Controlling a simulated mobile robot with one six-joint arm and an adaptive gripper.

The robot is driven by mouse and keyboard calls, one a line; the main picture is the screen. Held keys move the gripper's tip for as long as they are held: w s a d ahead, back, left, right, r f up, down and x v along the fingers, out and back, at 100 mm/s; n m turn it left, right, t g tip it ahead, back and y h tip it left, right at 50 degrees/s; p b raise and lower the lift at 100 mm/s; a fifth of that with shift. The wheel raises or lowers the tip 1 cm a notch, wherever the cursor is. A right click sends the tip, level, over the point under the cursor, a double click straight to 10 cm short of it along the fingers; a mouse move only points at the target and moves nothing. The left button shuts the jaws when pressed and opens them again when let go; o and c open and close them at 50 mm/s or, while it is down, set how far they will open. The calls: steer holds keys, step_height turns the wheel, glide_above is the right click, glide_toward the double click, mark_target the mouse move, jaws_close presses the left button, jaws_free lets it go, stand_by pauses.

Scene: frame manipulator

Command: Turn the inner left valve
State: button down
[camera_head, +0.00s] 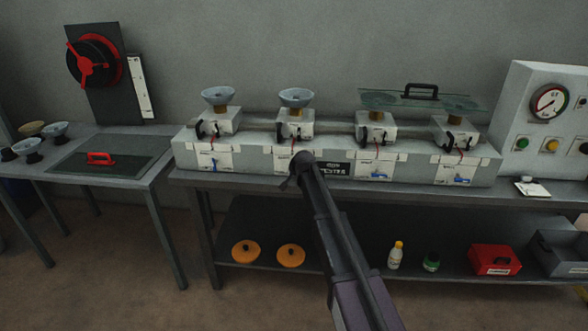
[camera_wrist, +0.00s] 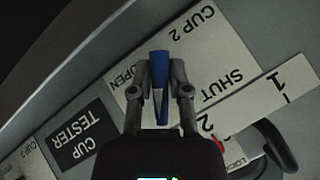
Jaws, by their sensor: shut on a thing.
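The inner left valve has a blue handle (camera_wrist: 161,60), seen in the wrist view beside the white CUP 2 label plate (camera_wrist: 215,58) with OPEN and SHUT marks. The handle stands between the two words. My gripper (camera_wrist: 165,72) is shut on this handle, one finger on each side. In the head view my gripper (camera_head: 300,163) reaches the front of the second station from the left, and my arm hides the valve there. The grey cup tester box (camera_head: 260,157) carries the stations in a row.
A black CUP TESTER plate (camera_wrist: 78,140) lies beside the valve in the wrist view, with a dark curved handle (camera_wrist: 275,145) on the other side. Other blue valve handles (camera_head: 378,177) sit further right. A glass plate (camera_head: 400,100) with a black handle covers the right two cups.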

steer(key=n+h, duration=0.1)
steer(key=h, duration=0.2)
steer(key=shift+n, duration=0.4)
steer(key=shift+s+n+g+h, duration=0.1)
steer(key=shift+n+g+h, duration=0.2)
steer(key=shift+h, duration=0.6)
steer(key=shift+d, duration=0.1)
steer(key=c, duration=0.6)
jaws_free()
